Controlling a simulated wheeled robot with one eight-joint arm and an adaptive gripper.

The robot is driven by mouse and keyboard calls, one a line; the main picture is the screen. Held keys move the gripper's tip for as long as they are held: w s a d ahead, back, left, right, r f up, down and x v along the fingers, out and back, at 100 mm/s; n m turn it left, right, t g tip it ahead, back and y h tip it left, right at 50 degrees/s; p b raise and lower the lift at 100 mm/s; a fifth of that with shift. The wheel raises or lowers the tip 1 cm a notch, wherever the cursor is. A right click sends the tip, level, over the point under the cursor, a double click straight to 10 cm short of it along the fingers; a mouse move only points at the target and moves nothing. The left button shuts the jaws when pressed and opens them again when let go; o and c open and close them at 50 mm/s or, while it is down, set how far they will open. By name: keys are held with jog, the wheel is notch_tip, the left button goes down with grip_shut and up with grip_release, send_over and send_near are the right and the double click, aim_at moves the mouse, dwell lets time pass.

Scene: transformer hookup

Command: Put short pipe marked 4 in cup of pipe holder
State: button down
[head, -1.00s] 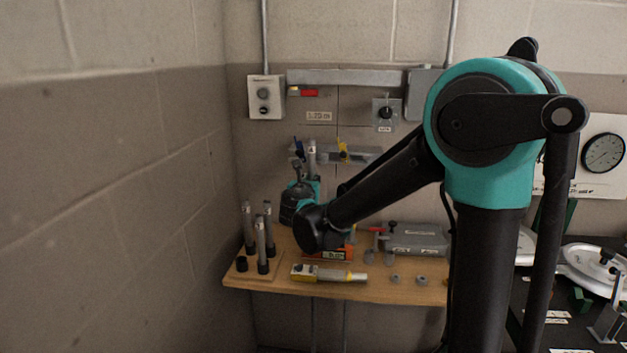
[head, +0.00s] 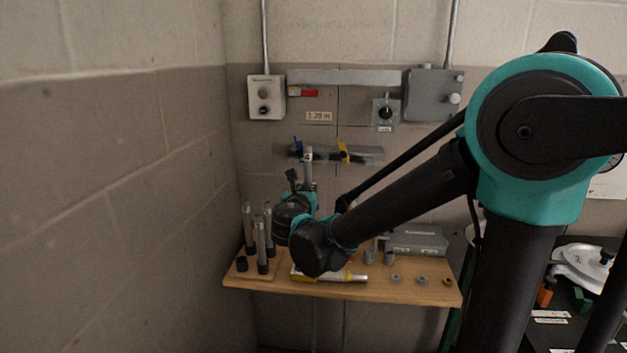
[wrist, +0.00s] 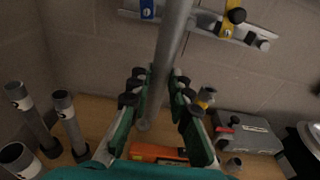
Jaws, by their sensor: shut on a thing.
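My gripper (wrist: 158,100) is shut on a grey pipe (wrist: 172,45), which stands roughly upright between the fingers. In the head view the pipe (head: 308,170) rises in front of the wall rail, its label too small to read surely; my arm hides much of the gripper. The pipe holder (head: 262,276) is a wooden base at the table's left end. Three pipes (head: 261,240) stand in it, and a dark cup (head: 242,263) at its front left looks empty. The wrist view shows these pipes (wrist: 70,120) left of my gripper; the empty cup is not visible there.
A wall rail (head: 370,153) with blue and yellow clips is behind the held pipe. A yellow and silver tool (head: 345,277) lies at the table's front, partly behind my arm. An orange block (wrist: 155,153) sits below the gripper. A grey box (head: 417,240) and small fittings stand right.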

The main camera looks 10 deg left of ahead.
jog(key=shift+s, duration=0.35)
